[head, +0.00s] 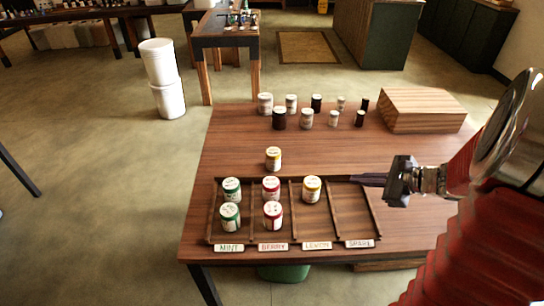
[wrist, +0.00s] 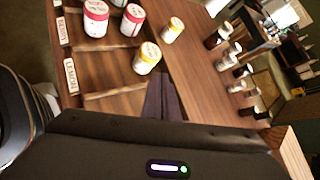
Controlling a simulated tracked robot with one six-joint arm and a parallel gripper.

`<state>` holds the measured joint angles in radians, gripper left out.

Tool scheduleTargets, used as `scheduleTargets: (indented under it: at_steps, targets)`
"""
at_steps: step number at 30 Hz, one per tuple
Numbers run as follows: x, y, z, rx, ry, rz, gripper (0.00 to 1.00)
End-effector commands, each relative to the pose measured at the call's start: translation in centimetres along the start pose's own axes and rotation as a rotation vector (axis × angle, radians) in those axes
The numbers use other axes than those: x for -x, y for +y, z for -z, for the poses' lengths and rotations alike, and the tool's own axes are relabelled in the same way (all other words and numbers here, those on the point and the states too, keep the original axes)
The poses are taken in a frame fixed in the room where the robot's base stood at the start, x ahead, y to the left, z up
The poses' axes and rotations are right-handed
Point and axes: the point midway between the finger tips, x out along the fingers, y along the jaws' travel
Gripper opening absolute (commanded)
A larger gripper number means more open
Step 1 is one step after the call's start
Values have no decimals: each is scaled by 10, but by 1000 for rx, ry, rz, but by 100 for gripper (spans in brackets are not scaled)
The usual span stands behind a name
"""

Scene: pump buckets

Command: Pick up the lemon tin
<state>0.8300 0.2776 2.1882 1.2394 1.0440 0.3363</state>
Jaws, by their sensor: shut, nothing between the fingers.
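Two tins with yellow lids are in view. One yellow-lidded tin (head: 274,158) stands upright on the table just behind the rack; it also shows in the wrist view (wrist: 173,30). The other yellow-lidded tin (head: 312,190) stands in the rack compartment labelled LEMON, and it also shows in the wrist view (wrist: 147,58). My gripper (head: 354,179) is shut and empty, above the back of the rightmost compartment. Its fingers point left, to the right of the tin in the rack and apart from it. The fingers also show in the wrist view (wrist: 162,82).
The rack (head: 341,213) has green-lidded tins (head: 231,188) in MINT, red-lidded tins (head: 271,188) in BERRY and an empty rightmost compartment. Several dark and pale jars (head: 307,118) stand at the back. A wooden block (head: 425,110) is back right. Table left of the rear yellow tin is clear.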

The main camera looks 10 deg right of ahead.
Motion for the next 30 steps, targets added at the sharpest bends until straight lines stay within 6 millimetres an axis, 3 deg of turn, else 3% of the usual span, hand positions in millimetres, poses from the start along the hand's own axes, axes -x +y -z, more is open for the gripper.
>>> scheduleTargets:
  at_steps: [1,9,15,19,26,30]
  targets:
    - [3,-8,20,-73,-8,40,0]
    - [30,-47,120,-438,-64,279,0]
    - [51,-58,180,-626,-97,420,0]
    - [57,-60,195,-670,-106,456,0]
    - [57,-61,196,-673,-107,460,0]
    - [57,-60,195,-672,-106,459,8]
